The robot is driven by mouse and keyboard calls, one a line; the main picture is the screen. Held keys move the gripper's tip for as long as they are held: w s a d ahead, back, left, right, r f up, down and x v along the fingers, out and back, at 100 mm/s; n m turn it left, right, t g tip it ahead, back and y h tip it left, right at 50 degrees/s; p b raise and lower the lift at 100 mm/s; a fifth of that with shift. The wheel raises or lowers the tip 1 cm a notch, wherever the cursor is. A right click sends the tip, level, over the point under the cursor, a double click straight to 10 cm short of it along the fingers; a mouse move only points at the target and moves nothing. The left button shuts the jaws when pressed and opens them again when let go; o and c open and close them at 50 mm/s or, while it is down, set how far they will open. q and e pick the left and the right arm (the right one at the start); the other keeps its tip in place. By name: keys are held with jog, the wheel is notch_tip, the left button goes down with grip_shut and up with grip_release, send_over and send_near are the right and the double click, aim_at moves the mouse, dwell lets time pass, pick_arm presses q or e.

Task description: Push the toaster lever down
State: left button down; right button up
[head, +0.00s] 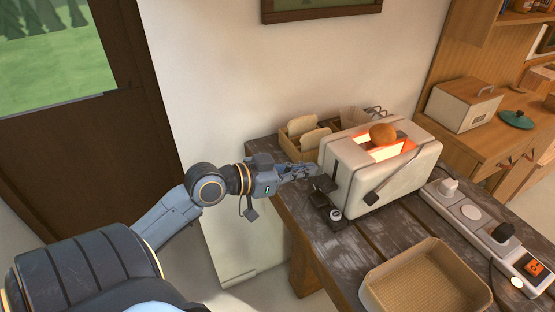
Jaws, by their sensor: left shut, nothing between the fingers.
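The cream toaster (400,178) stands on a dark wooden table, its top slot glowing orange. A round brown piece of bread (382,134) sticks up from the slot. A dark tab that looks like the lever (323,184) is low at the toaster's left end, above a dark part with a round knob (335,214). My left gripper (311,170) is shut and empty beside that end, close to the tab and slightly above it. I cannot tell whether they touch. My right gripper is not in view.
A bread basket (287,146) with slices stands behind my left gripper. A wire rack (366,116) is behind the toaster. A power strip (466,214) with plugs lies to its right, and an empty woven tray (374,291) is in front. The table's left edge lies below my forearm.

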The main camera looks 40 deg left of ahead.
pick_arm(q)
jog(key=b+v, duration=0.2)
jog(key=v, duration=0.4)
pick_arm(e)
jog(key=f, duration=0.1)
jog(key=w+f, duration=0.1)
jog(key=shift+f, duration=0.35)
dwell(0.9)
pick_arm(q)
jog(key=shift+a, duration=0.1)
